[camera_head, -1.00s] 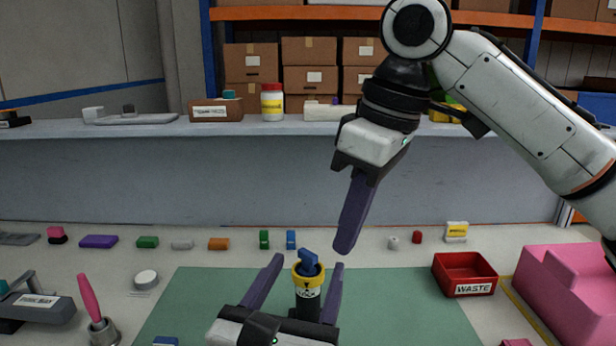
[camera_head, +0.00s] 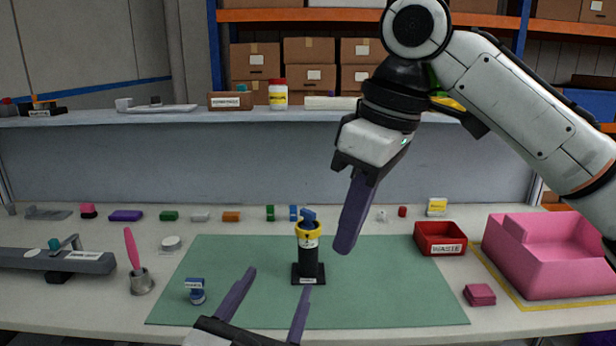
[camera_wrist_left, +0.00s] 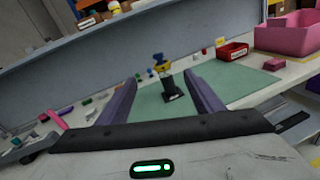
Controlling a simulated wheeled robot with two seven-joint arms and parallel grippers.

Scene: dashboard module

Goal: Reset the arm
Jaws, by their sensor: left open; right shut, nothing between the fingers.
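My left gripper (camera_head: 268,308) is low in the head view, at the front edge of the green mat (camera_head: 400,295). Its fingers are spread apart with nothing between them. Ahead of it a black post with a yellow collar (camera_head: 308,250) stands upright on the mat with a blue piece (camera_head: 308,214) on top. In the left wrist view the post (camera_wrist_left: 167,85) shows beyond the two open fingers (camera_wrist_left: 160,95), apart from them. My right gripper (camera_head: 346,250) hangs from the upper right with its fingers together and empty, above the mat and right of the post.
A small blue item (camera_head: 196,290) is on the mat's left. A cup with a pink-handled tool (camera_head: 138,270) stands left of the mat. Several small coloured blocks line the back.

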